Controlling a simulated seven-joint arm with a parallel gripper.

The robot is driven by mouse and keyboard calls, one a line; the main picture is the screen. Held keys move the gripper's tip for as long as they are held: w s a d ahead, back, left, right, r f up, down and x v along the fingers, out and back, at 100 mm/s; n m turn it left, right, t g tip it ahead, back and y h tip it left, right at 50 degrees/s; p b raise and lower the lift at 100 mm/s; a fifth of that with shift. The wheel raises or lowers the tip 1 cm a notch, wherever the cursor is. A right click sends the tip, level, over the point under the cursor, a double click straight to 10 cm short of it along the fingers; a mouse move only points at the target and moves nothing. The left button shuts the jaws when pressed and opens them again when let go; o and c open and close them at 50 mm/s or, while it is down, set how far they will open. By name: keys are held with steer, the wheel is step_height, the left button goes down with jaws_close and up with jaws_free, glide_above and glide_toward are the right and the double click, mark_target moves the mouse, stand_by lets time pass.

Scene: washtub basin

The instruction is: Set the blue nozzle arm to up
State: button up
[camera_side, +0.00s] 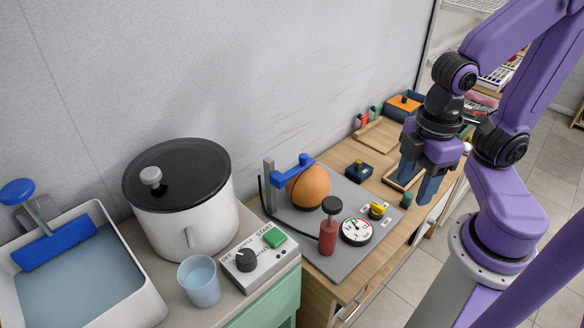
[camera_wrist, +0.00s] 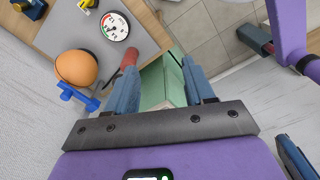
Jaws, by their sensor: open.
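The blue nozzle arm (camera_side: 286,172) is on a grey post (camera_side: 268,182) at the back of a grey board. It reaches out roughly level, beside and partly over an orange ball (camera_side: 308,187). In the wrist view the blue arm (camera_wrist: 77,96) shows next to the ball (camera_wrist: 76,68), at the left. My gripper (camera_side: 417,184) is open and empty, above the right part of the wooden bench, well to the right of the nozzle arm. Its two blue-grey fingers (camera_wrist: 159,68) are apart in the wrist view, with nothing held between them.
The grey board (camera_side: 343,277) also carries a red bottle-like pump (camera_side: 327,236), a dial gauge (camera_side: 356,231) and a yellow knob (camera_side: 377,210). A lidded white pot (camera_side: 205,215), cup (camera_side: 199,285) and control box (camera_side: 257,264) stand left. The wall is close behind.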

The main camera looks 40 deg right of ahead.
steer(key=w+a+r+m, duration=0.2)
steer(key=w+a+m, duration=0.15)
steer(key=w, duration=0.45)
steer(key=r+m, duration=0.2)
steer(key=m, duration=1)
glide_above(303, 156)
step_height(303, 156, down, 17)
steer(key=shift+d+f, duration=0.1)
steer(key=shift+d, duration=0.05)
